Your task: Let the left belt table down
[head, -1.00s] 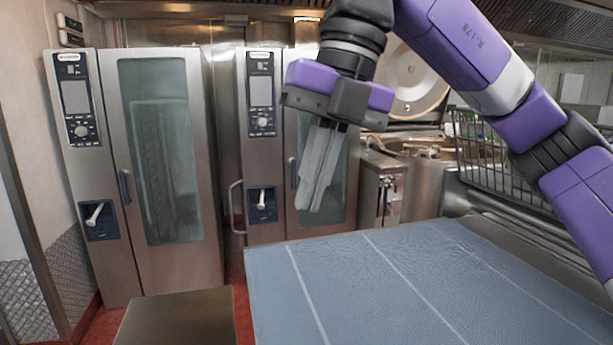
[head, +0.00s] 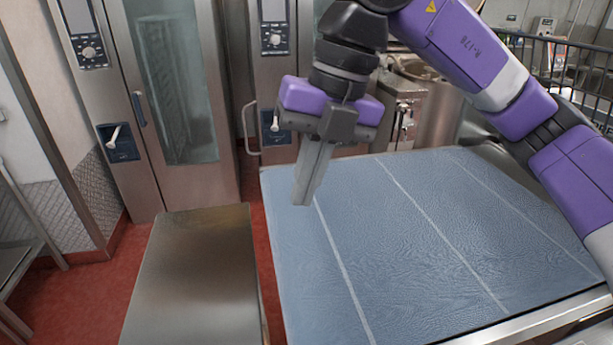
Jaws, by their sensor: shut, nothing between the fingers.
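The blue belt table (head: 420,240) fills the lower right, with thin pale lines running across its belt. It looks roughly level. I take it as the left belt table; no second one shows. My gripper (head: 303,203) points down with its fingers together and empty. The fingertips show in front of the belt's far left corner area. I cannot tell whether they touch the belt or hang above it. The underside and any supports of the table are hidden.
A steel table (head: 195,275) stands left of the belt, with a narrow strip of red floor (head: 261,250) between. Tall ovens (head: 165,80) with handles stand behind. A kettle (head: 435,100) is at the back, and a wire rack (head: 575,70) at the far right.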

